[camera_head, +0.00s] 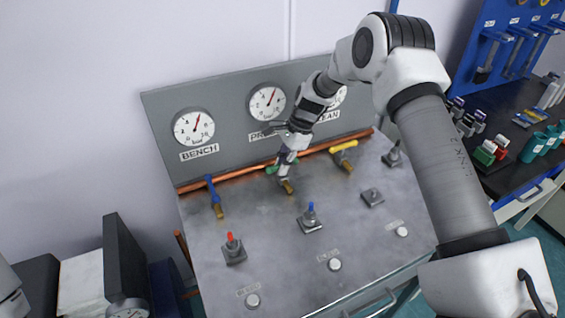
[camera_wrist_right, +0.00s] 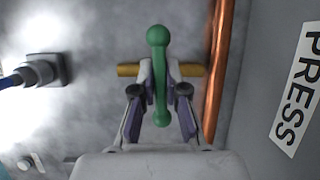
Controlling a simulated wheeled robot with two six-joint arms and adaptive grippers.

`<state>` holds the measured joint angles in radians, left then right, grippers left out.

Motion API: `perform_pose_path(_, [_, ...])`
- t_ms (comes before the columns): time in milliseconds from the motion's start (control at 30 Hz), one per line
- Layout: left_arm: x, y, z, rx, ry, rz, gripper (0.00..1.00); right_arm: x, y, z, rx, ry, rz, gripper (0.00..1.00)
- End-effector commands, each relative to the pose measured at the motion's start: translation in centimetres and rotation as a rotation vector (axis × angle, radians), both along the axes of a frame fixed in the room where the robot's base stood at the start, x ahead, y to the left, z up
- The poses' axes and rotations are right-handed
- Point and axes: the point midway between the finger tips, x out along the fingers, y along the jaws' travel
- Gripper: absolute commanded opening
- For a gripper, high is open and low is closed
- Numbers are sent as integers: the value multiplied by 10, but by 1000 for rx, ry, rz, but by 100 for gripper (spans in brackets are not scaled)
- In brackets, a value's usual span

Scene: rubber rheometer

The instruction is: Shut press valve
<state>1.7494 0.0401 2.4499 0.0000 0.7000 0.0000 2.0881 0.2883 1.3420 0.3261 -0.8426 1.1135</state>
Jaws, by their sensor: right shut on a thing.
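The press valve has a green handle (camera_wrist_right: 159,75) and a brass body (camera_wrist_right: 130,70). In the wrist view the PRESS label (camera_wrist_right: 298,90) is to its right, and the handle lies crosswise to the brass body. My right gripper (camera_wrist_right: 160,72) is shut on the green handle, with one finger on each side. In the head view my right gripper (camera_head: 285,163) reaches down onto the middle valve. It partly hides the green handle (camera_head: 272,169), and the brass body (camera_head: 287,187) shows below. My left gripper is not in view.
A blue-handled valve (camera_head: 212,190) is to the left and a yellow-handled valve (camera_head: 343,147) to the right. Gauges stand behind, above a copper pipe (camera_head: 228,173). Red-tipped (camera_head: 231,240) and blue-tipped (camera_head: 311,208) toggles rise from the panel in front.

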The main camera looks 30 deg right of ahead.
Motion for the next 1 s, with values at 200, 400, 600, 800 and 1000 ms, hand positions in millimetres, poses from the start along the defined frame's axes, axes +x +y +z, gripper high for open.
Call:
perform_pose_path(200, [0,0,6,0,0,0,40,-1,0,-1,0,4,-52,0])
perform_pose_path(400, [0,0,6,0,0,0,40,-1,0,-1,0,4,-51,38])
perform_pose_path(600, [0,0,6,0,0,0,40,-1,0,-1,0,4,-51,38])
perform_pose_path(800, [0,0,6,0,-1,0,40,0,-5,13,2,1,-52,38])
perform_pose_path(1000, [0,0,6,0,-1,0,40,-1,-24,57,1,-1,-52,38])
